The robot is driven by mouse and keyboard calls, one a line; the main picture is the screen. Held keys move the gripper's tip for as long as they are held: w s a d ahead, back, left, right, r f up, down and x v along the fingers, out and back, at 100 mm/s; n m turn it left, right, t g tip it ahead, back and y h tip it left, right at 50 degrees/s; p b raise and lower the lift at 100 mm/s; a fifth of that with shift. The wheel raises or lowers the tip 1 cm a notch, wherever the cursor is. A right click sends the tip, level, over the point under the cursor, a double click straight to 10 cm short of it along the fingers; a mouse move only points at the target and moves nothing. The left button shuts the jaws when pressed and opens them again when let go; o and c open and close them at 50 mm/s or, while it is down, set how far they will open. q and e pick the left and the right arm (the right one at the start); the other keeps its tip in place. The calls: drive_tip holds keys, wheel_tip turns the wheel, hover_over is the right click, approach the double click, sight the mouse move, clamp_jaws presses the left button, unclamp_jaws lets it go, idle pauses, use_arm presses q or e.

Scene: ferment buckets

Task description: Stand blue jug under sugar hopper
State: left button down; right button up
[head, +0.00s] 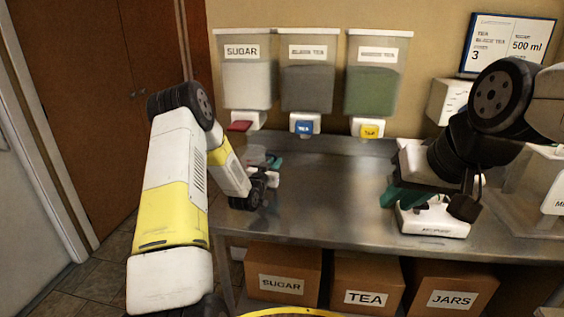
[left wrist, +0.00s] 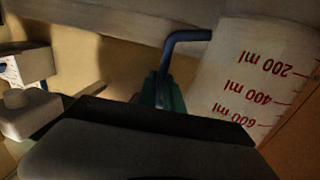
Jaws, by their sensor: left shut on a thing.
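The blue jug is a clear measuring jug with red ml marks and a blue handle; it fills the right of the left wrist view (left wrist: 255,85). My left gripper (head: 270,168) is shut on its handle (left wrist: 187,37). In the head view the gripper and arm hide most of the jug, at the back left of the steel counter, below and slightly right of the sugar hopper (head: 248,84). The hopper has a red spout lever (head: 240,126). Whether the jug touches the counter cannot be told. My right gripper (head: 432,200) is over a white scale, apparently empty.
Two more hoppers, with a blue-tag spout (head: 305,126) and a yellow-tag spout (head: 369,130), hang to the right. The white scale (head: 433,222) stands at the counter's right. The middle of the counter (head: 335,185) is clear. Labelled boxes sit below.

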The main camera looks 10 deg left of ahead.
use_arm(q)
drive_tip(key=c, duration=1.5)
unclamp_jaws()
drive_tip(key=shift+r, duration=0.15)
drive_tip(key=v, duration=1.1)
drive_tip(key=shift+s+a, duration=0.15)
drive_tip(key=shift+s, duration=0.25)
drive_tip(key=s+r+g+y, duration=0.1)
drive_tip(key=s+r+g, duration=0.2)
drive_tip(key=s+r, duration=0.35)
drive_tip(key=s+r+g+y, duration=0.2)
drive_tip(key=s+r+g, duration=0.1)
drive_tip(key=r, duration=0.6)
drive_tip(key=s+d+r+n+g, duration=0.1)
drive_tip(key=s+r+g, duration=0.1)
drive_tip(key=s, duration=1)
drive_tip(key=s+d+r+n+g+h, duration=0.1)
drive_tip(key=s+d+g, duration=0.1)
drive_tip(key=s, duration=1.1)
drive_tip(key=shift+s+d+r+g, duration=0.3)
drive_tip(key=shift+r+g, duration=0.1)
drive_tip(key=shift+g, duration=0.3)
